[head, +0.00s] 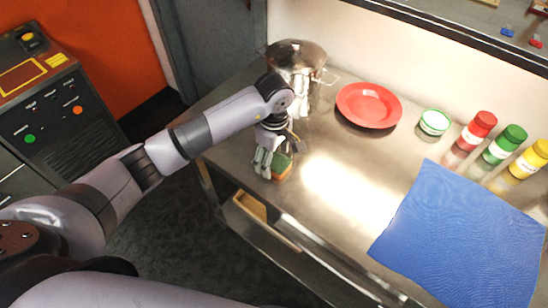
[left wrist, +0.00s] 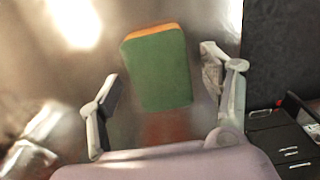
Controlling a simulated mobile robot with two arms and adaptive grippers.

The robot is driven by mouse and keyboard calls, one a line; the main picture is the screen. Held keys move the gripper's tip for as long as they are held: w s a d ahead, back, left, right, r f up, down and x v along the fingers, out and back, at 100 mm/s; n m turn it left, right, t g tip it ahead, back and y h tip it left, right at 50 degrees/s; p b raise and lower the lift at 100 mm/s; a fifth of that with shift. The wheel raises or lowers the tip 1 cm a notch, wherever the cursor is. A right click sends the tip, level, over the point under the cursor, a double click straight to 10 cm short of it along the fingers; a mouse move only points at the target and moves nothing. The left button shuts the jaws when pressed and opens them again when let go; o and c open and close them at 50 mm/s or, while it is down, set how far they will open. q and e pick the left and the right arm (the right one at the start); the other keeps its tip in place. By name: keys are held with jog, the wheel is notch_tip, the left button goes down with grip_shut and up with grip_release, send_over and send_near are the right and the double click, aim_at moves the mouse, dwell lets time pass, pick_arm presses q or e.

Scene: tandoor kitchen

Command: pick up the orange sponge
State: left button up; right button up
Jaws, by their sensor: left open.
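The sponge (left wrist: 158,68) lies on the metal counter (head: 335,215) near its front left edge. In the left wrist view it shows a green face and an orange edge. It also shows in the head view (head: 283,167), partly hidden by my left gripper (head: 268,163). My left gripper (left wrist: 162,90) is open, with one finger to each side of the sponge in the left wrist view. The sponge appears beyond or between the fingertips, and I see no finger touching it. My right gripper is not in view.
A steel pot (head: 297,60) stands behind my left gripper. A red plate (head: 368,105), a green-and-white container (head: 434,122) and red, green and yellow bottles (head: 503,144) stand along the back. A blue cloth (head: 460,240) covers the right side. The counter's middle is clear.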

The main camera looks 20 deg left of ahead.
pick_arm(q)
jog(key=shift+f, duration=0.6)
jog(key=shift+c, duration=0.6)
jog(key=c, duration=0.7)
jog(key=shift+r, duration=0.1)
jog(key=shift+r, duration=0.65)
notch_tip(320, 180, up, 11)
jog(key=b, duration=0.3)
notch_tip(320, 180, up, 8)
send_over(274, 159)
jog(key=shift+s+f+b, duration=0.1)
jog(key=shift+f+b, duration=0.1)
jog(key=shift+b, duration=0.1)
